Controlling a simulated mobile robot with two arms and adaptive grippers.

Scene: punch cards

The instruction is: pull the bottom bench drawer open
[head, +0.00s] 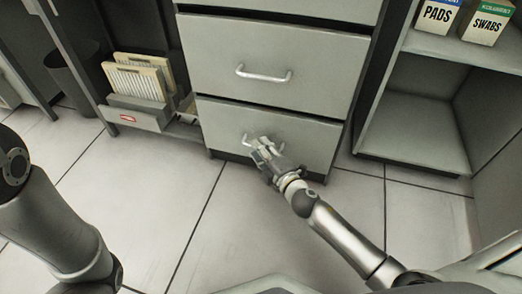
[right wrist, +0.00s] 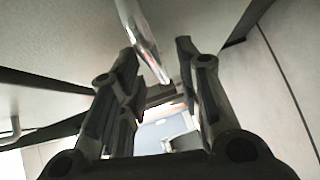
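The bottom bench drawer (head: 315,142) is a grey front low in the cabinet, and it looks flush with the cabinet. Its silver bar handle (head: 247,139) is partly hidden by my right gripper (head: 263,151), which is at the handle's middle. In the right wrist view, the silver bar (right wrist: 143,38) runs between the two dark fingertips of the right gripper (right wrist: 158,48). The fingers are apart, and I cannot tell whether either touches the bar. My left arm shows at the left of the head view, but its gripper is out of view.
A closed drawer (head: 280,62) with a silver handle is above. To the left, a low shelf holds a grey bin (head: 140,115) with upright cream panels (head: 140,80). To the right, an open shelf unit (head: 425,125) has boxes on top. Tiled floor (head: 215,225) in front is clear.

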